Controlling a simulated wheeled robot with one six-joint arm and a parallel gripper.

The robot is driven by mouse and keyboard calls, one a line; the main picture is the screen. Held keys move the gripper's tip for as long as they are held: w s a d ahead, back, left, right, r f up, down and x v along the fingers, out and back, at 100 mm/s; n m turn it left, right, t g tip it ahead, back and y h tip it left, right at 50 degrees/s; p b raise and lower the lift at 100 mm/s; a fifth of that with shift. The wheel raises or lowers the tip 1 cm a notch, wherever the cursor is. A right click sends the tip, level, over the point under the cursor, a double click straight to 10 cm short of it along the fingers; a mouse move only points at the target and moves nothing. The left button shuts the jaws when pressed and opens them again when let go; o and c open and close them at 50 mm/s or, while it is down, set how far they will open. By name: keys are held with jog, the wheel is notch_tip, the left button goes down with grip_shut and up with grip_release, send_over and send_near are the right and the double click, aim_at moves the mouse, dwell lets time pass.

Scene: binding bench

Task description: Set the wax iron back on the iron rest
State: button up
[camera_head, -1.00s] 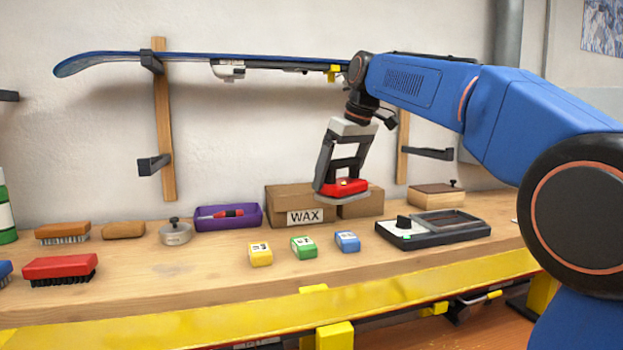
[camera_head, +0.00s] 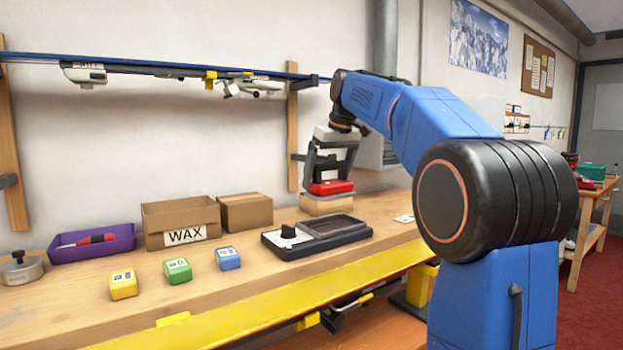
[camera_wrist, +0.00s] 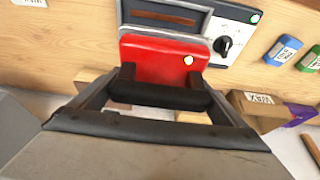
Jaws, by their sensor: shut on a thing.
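The wax iron (camera_head: 331,187) is red with a dark handle and a small yellow light. My gripper (camera_head: 332,168) is shut on its handle and holds it up, roughly level, near the back of the bench. The iron rest (camera_head: 360,236) is a dark unit with a recessed bay on its right and a dial panel on its left. In the head view the iron appears above and behind the rest's right part. In the wrist view the iron (camera_wrist: 150,52) covers part of the rest (camera_wrist: 205,8); the iron's underside is hidden.
A wooden block (camera_head: 325,206) stands behind the rest, just below the iron in the picture. The open WAX box (camera_head: 180,215), a closed box (camera_head: 245,210) and yellow, green and blue wax blocks (camera_head: 178,271) lie left. A yellow ski (camera_head: 290,300) runs along the front edge.

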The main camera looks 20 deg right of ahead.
jog(key=shift+d, duration=0.45)
send_over(329, 225)
jog(key=shift+s+f, duration=0.2)
jog(key=shift+f, duration=4)
jog(key=shift+f, duration=0.2)
jog(key=o, duration=0.7)
jog(key=shift+o, duration=0.2)
jog(key=v, duration=1.7)
jog(key=shift+r, duration=0.2)
jog(key=shift+s, duration=0.1)
